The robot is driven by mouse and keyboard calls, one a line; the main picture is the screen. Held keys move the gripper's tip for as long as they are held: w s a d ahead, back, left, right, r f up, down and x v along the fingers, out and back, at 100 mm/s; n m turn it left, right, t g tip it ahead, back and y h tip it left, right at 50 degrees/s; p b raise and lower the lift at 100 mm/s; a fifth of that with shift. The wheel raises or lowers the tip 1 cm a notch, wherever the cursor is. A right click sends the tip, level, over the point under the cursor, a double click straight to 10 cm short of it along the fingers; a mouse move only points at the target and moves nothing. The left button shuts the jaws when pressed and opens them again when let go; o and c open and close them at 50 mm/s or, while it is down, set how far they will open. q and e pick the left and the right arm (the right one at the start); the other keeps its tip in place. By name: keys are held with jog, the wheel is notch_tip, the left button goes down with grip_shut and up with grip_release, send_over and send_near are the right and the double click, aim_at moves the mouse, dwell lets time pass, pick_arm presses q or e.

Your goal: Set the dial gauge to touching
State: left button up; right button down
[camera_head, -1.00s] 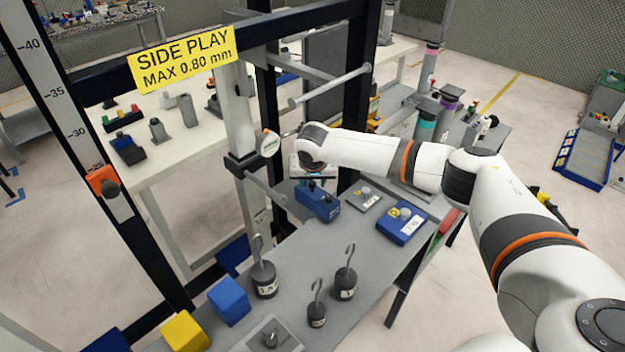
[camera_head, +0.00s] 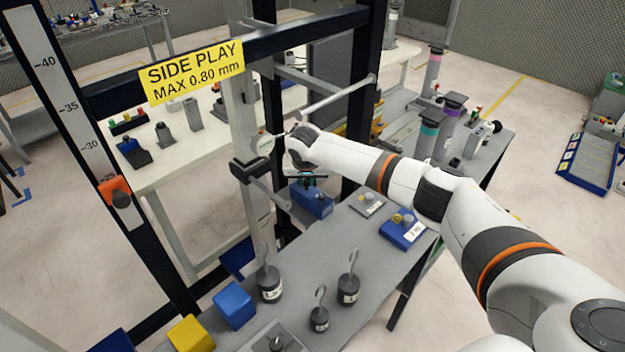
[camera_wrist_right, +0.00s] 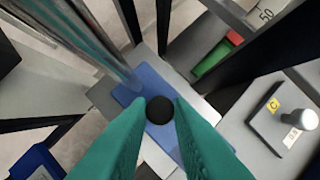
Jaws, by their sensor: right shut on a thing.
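The dial gauge (camera_head: 262,146) is a small pale round shape at the side of the grey post under the yellow sign. Its face is too small and blurred to read, and I cannot tell whether its tip touches anything. My right gripper (camera_head: 311,176) points down just right of the gauge, mostly hidden by my wrist. In the right wrist view its teal fingers (camera_wrist_right: 160,112) are shut on a black round knob (camera_wrist_right: 159,109). A blue block (camera_head: 312,200) lies below the gripper. What the knob is fixed to is hidden. My left gripper is out of view.
A grey horizontal rod (camera_head: 335,98) crosses above my wrist, and dark frame posts stand around it. Several hooked weights (camera_head: 269,283) stand at the front of the grey bench. A blue block with a label (camera_head: 403,232) and a grey plate (camera_head: 367,203) lie right of the gripper.

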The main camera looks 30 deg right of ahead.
jog(key=shift+w+a, duration=0.25)
jog(key=shift+w, duration=0.7)
jog(key=shift+s, duration=0.1)
jog(key=c, duration=1.4)
grip_release()
jog(key=shift+s+d, duration=0.15)
jog(key=shift+s, duration=0.05)
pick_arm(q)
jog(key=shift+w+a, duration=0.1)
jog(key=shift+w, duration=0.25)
pick_arm(e)
jog(key=shift+o, duration=0.5)
pick_arm(q)
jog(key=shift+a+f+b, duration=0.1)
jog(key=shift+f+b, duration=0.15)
jog(key=shift+b, duration=0.05)
pick_arm(e)
jog(key=v, duration=1.2)
